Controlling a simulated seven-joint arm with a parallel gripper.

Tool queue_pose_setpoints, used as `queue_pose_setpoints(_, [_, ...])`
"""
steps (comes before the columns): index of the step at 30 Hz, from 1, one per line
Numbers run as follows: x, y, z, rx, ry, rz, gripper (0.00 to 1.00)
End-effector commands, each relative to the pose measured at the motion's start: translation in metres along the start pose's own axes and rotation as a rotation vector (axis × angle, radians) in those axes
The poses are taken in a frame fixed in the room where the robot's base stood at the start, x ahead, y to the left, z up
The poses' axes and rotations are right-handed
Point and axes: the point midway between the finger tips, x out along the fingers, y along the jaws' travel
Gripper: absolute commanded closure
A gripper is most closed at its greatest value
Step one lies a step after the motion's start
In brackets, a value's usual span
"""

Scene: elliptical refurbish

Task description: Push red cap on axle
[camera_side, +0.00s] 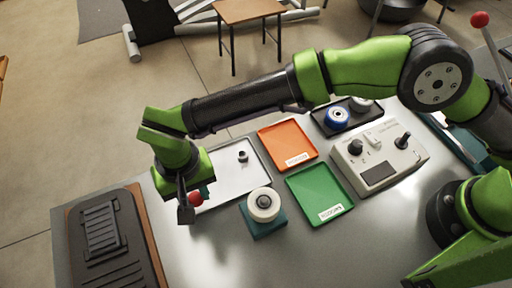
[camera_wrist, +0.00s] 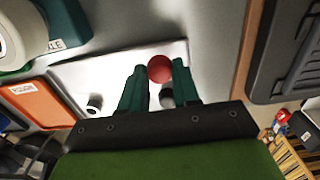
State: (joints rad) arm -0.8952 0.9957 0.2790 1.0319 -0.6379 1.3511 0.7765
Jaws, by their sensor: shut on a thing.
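The red cap (camera_side: 195,198) is a small red ball shape held in my gripper (camera_side: 187,205), above the table near the white tray. In the wrist view the red cap (camera_wrist: 160,68) sits between the tips of the two green fingers (camera_wrist: 160,82). A white wheel (camera_side: 258,214) with a dark hub or axle end (camera_side: 264,201) at its centre sits on a teal block (camera_side: 266,231), right of my gripper and apart from it. In the wrist view the wheel (camera_wrist: 12,38) is partly cut off at the top left, and its centre is hidden.
The white tray (camera_side: 222,186) holds a small dark part (camera_side: 243,156). An orange tray (camera_side: 287,143), a green tray (camera_side: 319,193) and a control box (camera_side: 380,157) stand to the right. A dark ribbed panel (camera_side: 103,235) lies at the left. The front table area is clear.

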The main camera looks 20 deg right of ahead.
Motion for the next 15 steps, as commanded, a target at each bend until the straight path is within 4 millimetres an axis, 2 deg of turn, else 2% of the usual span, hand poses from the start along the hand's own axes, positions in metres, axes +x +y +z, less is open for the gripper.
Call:
queue_pose_setpoints(3, [-0.027,-0.001,-0.001,0.001,0.004,-0.004,0.97])
queue_pose_setpoints(11, [-0.072,-0.001,-0.001,0.002,0.002,-0.002,0.97])
queue_pose_setpoints(15, [-0.101,0.002,-0.002,0.004,0.004,-0.005,0.97])
